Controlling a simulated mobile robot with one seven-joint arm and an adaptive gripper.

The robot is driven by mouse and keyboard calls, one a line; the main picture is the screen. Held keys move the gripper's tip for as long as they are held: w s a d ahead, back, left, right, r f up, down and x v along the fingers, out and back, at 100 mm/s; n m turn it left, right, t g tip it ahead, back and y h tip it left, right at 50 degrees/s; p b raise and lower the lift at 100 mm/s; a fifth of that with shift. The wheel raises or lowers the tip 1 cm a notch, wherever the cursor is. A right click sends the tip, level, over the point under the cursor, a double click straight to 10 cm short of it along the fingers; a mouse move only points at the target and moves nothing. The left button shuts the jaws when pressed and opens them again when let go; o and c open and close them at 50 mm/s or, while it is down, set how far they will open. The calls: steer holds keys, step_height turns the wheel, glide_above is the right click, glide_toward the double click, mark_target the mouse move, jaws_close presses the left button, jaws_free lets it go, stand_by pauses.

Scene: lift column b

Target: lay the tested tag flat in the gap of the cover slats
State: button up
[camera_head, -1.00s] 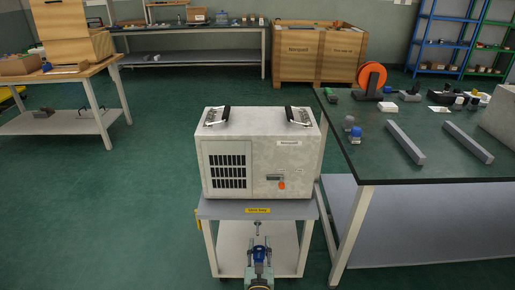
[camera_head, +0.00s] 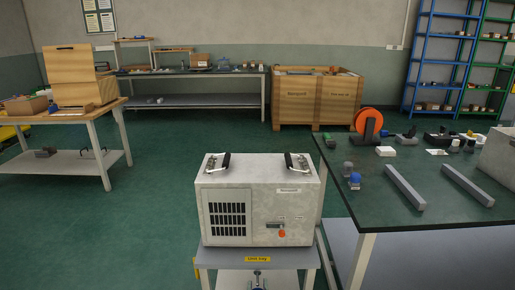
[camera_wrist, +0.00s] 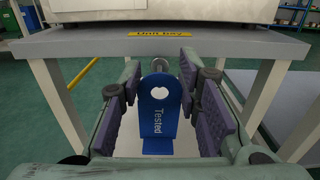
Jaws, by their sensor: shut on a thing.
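The blue tag (camera_wrist: 160,118) marked "Tested" stands between the fingers of my gripper (camera_wrist: 160,80) in the wrist view. My gripper is shut on it. A white shape, perhaps a hole, shows on the tag's upper part. I cannot tell whether this grille is the cover slats.
The cart top (camera_head: 210,257) has a yellow "Unit bay" label (camera_wrist: 159,33) on its front edge, just beyond my gripper. A green-topped table (camera_head: 350,215) at the right holds two grey bars (camera_head: 404,187) and small items.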

steer(key=s, duration=0.3)
steer(key=shift+d+f, duration=0.1)
steer(key=shift+f, duration=0.05)
steer(key=shift+w+d+f, duration=0.1)
steer(key=shift+f, duration=0.05)
